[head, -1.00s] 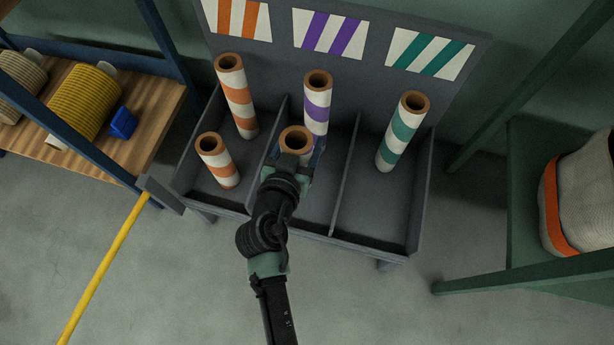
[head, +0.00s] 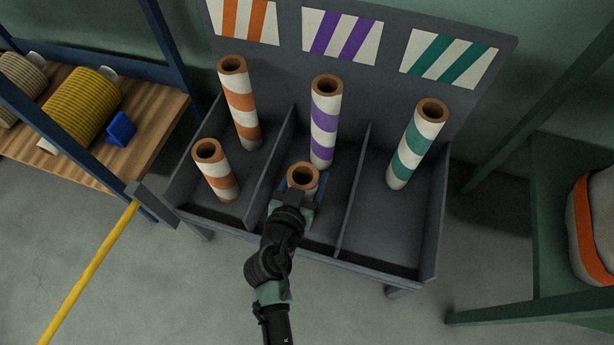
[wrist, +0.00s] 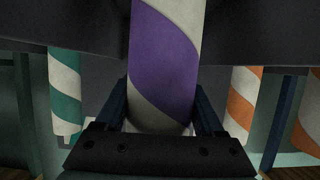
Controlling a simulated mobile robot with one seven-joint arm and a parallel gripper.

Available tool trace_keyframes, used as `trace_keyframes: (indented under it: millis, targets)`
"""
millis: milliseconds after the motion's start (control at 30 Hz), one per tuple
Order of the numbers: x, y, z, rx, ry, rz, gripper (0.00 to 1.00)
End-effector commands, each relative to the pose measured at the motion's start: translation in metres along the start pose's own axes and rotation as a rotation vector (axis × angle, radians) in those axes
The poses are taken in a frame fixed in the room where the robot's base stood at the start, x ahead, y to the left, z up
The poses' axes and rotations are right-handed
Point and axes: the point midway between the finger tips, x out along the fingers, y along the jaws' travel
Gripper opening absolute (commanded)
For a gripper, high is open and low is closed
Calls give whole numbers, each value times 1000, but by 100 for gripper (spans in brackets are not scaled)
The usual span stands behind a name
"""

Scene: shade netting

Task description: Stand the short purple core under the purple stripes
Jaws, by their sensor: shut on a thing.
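The short purple core (head: 303,175) is upright in my gripper, its open brown top facing the head camera. The wrist view shows its purple and white side (wrist: 165,60) between the two fingers. My gripper (head: 300,190) is shut on it, over the front part of the middle compartment. The purple stripes (head: 342,36) are on a white sign on the back panel, behind that compartment. A tall purple core (head: 324,122) stands behind the held one, with a gap between them. The held core's base is hidden, so I cannot tell whether it touches the floor.
The left compartment holds a tall orange core (head: 240,103) and a short orange core (head: 216,171). A tall teal core (head: 417,143) stands in the right compartment, with bare floor in front. Low dividers (head: 353,190) flank the middle. A yellow pole (head: 90,270) is at left.

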Motion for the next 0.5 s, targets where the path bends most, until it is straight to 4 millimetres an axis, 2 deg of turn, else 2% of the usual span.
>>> trace_keyframes:
  millis: [200,233,367,500]
  targets:
    - [2,0,4,1,2,0,0]
    - [1,0,3,0,0,0,76]
    - [1,0,3,0,-1,0,99]
    - [1,0,3,0,-1,0,100]
